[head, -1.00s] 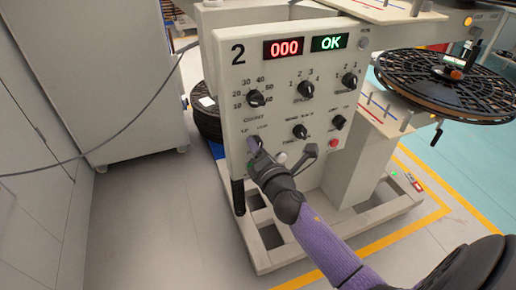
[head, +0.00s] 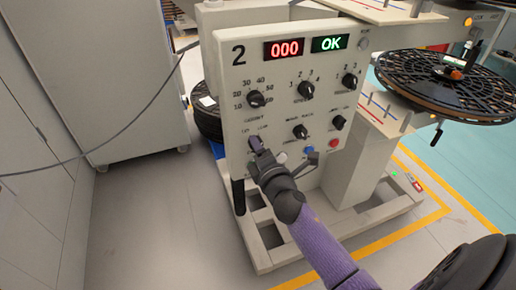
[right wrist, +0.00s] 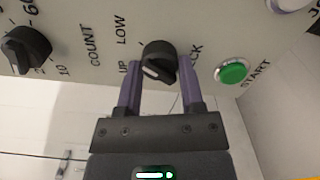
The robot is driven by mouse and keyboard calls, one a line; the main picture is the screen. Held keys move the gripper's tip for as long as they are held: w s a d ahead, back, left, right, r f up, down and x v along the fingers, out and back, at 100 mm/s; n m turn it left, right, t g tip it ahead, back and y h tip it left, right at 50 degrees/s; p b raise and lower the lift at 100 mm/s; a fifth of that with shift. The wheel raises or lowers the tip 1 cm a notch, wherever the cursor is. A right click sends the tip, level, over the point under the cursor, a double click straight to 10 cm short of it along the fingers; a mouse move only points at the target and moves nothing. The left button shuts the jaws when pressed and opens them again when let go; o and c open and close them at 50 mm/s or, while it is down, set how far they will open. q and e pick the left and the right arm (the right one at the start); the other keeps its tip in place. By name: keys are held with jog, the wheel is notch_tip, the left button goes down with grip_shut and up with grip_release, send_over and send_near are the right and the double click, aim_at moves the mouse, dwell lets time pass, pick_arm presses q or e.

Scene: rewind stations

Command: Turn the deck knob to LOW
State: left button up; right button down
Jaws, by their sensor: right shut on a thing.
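The deck knob (right wrist: 160,60) is a small black knob on the pale panel, with a white mark toward the lower left, on the side of the UP label (right wrist: 128,68). The LOW label (right wrist: 121,30) is above UP in the right wrist view. My right gripper (right wrist: 162,75) is shut on the knob, one purple finger on each side. In the head view my right gripper (head: 256,144) is at the panel's lower left and hides most of the knob. The DECK label is partly covered. My left gripper is not in view.
A green START button (right wrist: 232,72) is close to my fingers. A black reel (head: 450,85) is at right. Floor at left is clear.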

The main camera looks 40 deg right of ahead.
jog(key=shift+c, duration=1.1)
grip_release()
pick_arm(q)
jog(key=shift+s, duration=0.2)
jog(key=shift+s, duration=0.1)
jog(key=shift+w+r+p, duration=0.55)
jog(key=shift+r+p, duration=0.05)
jog(key=shift+p, duration=0.05)
pick_arm(e)
jog(key=v, duration=1)
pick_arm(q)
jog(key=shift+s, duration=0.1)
pick_arm(e)
jog(key=shift+d, duration=0.1)
